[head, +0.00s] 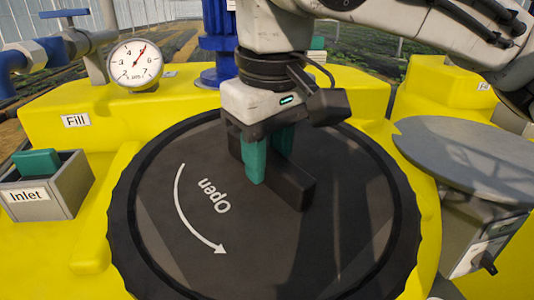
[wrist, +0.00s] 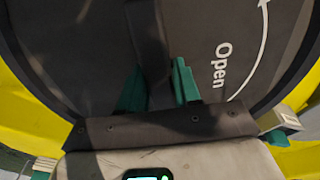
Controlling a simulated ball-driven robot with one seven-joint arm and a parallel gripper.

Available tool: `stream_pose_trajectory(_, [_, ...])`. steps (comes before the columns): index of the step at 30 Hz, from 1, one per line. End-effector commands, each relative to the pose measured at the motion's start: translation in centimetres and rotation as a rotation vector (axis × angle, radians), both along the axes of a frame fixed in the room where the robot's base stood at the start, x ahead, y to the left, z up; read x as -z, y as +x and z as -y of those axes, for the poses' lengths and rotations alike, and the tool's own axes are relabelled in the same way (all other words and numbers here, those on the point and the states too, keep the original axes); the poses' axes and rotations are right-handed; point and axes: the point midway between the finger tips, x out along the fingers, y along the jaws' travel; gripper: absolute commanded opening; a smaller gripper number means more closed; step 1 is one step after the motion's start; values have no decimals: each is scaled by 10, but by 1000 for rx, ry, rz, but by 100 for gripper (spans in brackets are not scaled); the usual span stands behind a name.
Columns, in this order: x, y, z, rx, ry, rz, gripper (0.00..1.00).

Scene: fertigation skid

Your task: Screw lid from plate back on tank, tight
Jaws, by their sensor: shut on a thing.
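The lid (head: 335,233) is a large black disc with a ribbed rim, a white curved arrow and the word "Open". It lies over the mouth of the yellow tank (head: 60,245); whether its thread is engaged cannot be told. A raised black bar handle (head: 294,185) crosses its middle. My gripper (head: 268,165) points down at the lid's centre with its teal fingers shut on the handle. In the wrist view, the fingers (wrist: 160,88) stand either side of the handle (wrist: 148,40). The grey round plate (head: 465,150) at the right is empty.
A pressure gauge (head: 135,63) and a blue-handled valve (head: 65,15) stand at the back left. A grey "Inlet" box (head: 45,190) holding a teal block is at the left. A blue pipe (head: 218,40) rises behind my gripper.

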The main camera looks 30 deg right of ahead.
Motion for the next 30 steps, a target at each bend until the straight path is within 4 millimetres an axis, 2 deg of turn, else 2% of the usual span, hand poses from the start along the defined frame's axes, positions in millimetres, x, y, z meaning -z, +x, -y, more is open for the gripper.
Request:
stream_pose_trajectory(15, [9, 0, 1, 0, 0, 3, 2])
stream_pose_trajectory(30, [10, 1, 1, 1, 1, 3, 2])
